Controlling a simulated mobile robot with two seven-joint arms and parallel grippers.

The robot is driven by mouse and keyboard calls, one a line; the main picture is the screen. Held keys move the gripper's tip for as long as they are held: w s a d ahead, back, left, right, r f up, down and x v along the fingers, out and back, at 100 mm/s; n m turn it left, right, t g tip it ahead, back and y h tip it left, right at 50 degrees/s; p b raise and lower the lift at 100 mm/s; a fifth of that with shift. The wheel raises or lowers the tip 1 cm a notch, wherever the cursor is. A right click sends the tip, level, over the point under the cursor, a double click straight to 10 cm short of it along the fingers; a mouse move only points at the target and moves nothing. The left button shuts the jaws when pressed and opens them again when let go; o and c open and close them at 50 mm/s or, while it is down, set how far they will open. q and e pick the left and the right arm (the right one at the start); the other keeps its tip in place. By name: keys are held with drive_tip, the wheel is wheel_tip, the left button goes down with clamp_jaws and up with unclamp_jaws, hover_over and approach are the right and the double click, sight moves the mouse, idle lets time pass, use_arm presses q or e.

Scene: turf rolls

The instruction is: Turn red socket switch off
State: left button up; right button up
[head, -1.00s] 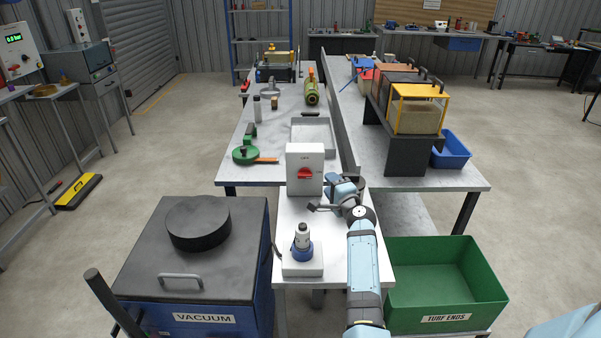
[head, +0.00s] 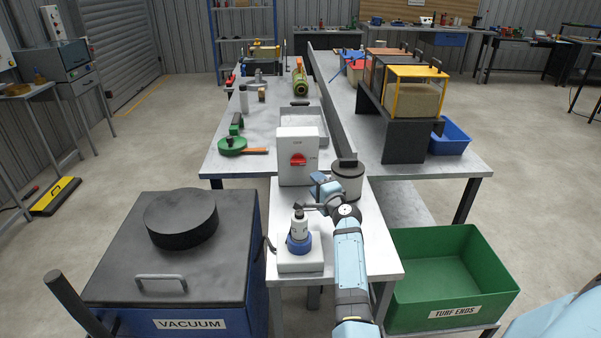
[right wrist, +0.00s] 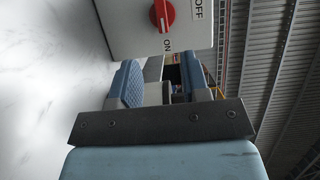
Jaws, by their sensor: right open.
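The red switch knob (head: 298,160) is on the front of a white box (head: 290,142) on the small bench. My left gripper is out of view.
A plug with a blue collar (head: 299,243) stands on a white base close to my right gripper. A grey round canister (head: 347,182) is right of the box. A green bin (head: 450,265) and the vacuum unit (head: 110,255) flank the bench.

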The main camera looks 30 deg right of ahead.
sight(300, 164)
drive_tip(key=w, duration=0.3)
drive_tip(key=w+d, duration=0.1)
drive_tip(key=w, duration=0.3)
drive_tip(key=w+b, duration=0.1)
drive_tip(key=w, duration=0.3)
drive_tip(key=shift+w+d+r, duration=0.15)
drive_tip(key=shift+d, duration=0.25)
clamp_jaws()
